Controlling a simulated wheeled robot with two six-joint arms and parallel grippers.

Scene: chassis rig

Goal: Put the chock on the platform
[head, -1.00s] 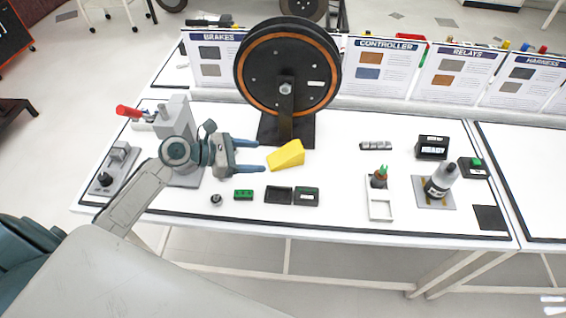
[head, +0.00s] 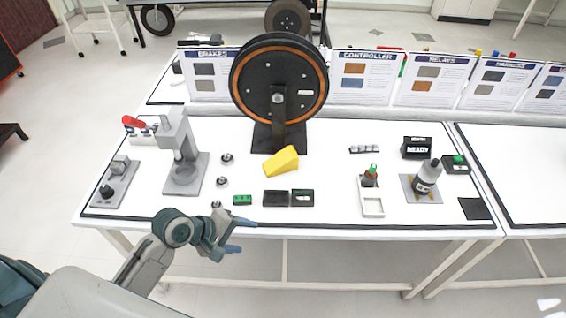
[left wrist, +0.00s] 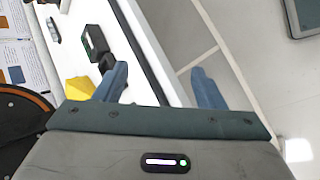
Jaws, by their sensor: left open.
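The yellow wedge-shaped chock (head: 281,162) lies on the white table just in front of the black stand (head: 266,138) of the big wheel. I cannot tell whether it touches the stand. Part of it shows at the left of the left wrist view (left wrist: 80,89). My left gripper (head: 238,235) is open and empty at the table's front edge, nearer to me than the chock and to its left. Its spread fingers also show in the left wrist view (left wrist: 157,78). I cannot tell which thing is the platform. My right gripper is not in view.
A grey press-like stand (head: 186,175) and several small round parts (head: 222,182) are left of the chock.

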